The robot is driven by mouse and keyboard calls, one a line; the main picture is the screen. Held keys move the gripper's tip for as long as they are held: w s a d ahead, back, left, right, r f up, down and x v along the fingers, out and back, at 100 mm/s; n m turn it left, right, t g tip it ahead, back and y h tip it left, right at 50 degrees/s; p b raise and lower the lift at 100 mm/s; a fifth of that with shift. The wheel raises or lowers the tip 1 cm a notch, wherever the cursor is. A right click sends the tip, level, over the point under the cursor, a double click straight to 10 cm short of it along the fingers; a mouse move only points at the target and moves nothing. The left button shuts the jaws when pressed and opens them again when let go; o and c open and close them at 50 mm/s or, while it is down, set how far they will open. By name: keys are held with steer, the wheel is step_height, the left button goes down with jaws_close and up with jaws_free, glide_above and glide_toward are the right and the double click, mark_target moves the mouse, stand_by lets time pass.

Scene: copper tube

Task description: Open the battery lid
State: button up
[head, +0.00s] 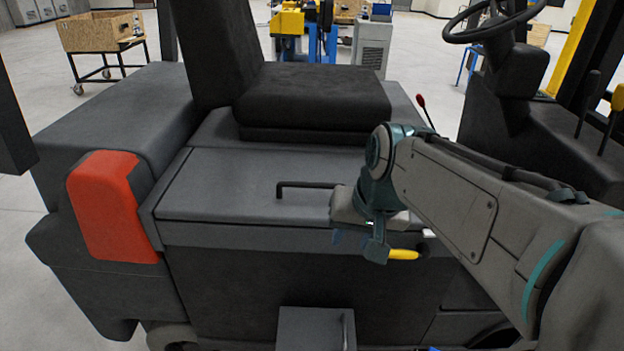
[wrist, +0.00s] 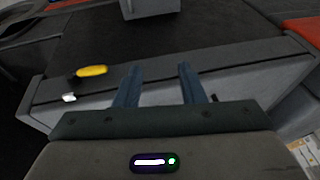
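The battery lid (head: 240,185) is a flat dark grey panel below the seat of a forklift-like vehicle, and it looks closed. A black bar handle (head: 305,185) stands on its top. My gripper (head: 350,239) is by the lid's front edge, to the right of and nearer than the handle, partly hidden by my wrist. In the wrist view, my gripper (wrist: 157,68) has its two blue fingers apart with nothing held between them. They point across the grey front band of the lid (wrist: 240,78). Most of the handle is hidden there.
A yellow lever or grip (head: 403,254) sticks out just right of my gripper. The black seat (head: 315,100) rises behind the lid. A red panel (head: 110,205) is at the left, a grey step (head: 312,330) below. Steering wheel (head: 495,20) and levers are at the right.

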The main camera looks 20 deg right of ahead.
steer(key=w+d+r+m+y+b, duration=0.1)
steer(key=w+d+r+m+b, duration=0.2)
steer(key=w+m, duration=0.65)
steer(key=m+y+b, duration=0.2)
steer(key=m+b, duration=0.1)
steer(key=m, duration=0.5)
glide_toward(317, 185)
steer(key=x, duration=0.8)
steer(key=shift+w+a+r, duration=0.15)
steer(key=shift+w+a, duration=0.1)
steer(key=shift+a, duration=0.15)
jaws_close()
